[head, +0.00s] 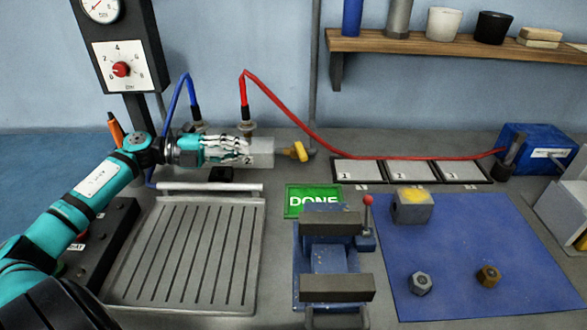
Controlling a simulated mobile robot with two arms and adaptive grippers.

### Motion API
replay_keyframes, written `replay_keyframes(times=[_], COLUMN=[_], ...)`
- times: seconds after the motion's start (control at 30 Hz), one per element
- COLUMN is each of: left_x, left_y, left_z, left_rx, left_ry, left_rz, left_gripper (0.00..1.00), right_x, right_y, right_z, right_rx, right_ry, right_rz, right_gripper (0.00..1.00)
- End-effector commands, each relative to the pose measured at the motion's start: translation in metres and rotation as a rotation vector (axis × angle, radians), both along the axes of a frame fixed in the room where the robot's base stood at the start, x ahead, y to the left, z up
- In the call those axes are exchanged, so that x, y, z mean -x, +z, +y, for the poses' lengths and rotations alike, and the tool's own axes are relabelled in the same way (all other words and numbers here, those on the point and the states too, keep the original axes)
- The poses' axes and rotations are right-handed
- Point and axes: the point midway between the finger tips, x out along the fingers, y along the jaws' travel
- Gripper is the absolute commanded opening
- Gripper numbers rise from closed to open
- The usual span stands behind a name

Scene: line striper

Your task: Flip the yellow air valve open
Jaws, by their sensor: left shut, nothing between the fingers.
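The yellow air valve handle (299,151) sits at the right end of a grey block (262,152) at the back of the bench, beside a thin vertical pipe. My left gripper (240,151) reaches in from the left over the block. Its fingers are shut and empty, and they end to the left of the yellow handle, apart from it. The fingers hide part of the block. My right gripper is not in view.
A red hose (290,118) and a blue hose (177,98) rise behind my gripper. A slotted tray (187,250), a vise (332,262) and a blue mat (470,255) lie in front. A green DONE sign (300,199) stands behind the vise.

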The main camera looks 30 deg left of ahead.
Motion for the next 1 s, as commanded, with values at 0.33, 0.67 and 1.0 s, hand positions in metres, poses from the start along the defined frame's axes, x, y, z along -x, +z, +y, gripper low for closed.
replay_keyframes(times=[0.33,0.67,1.0], left_x=[-0.001,-0.002,-0.036], left_y=[-0.024,-0.024,-0.035], left_z=[0.029,0.027,-0.006], left_rx=[-0.198,-0.194,-0.191], left_ry=[0.041,0.04,0.039], left_rz=[0.044,0.043,0.038], left_gripper=[0.0,0.0,0.0], right_x=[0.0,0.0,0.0], right_y=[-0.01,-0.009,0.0], right_z=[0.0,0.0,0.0], right_rx=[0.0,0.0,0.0], right_ry=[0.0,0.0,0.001], right_rz=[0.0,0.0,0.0], right_gripper=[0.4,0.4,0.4])
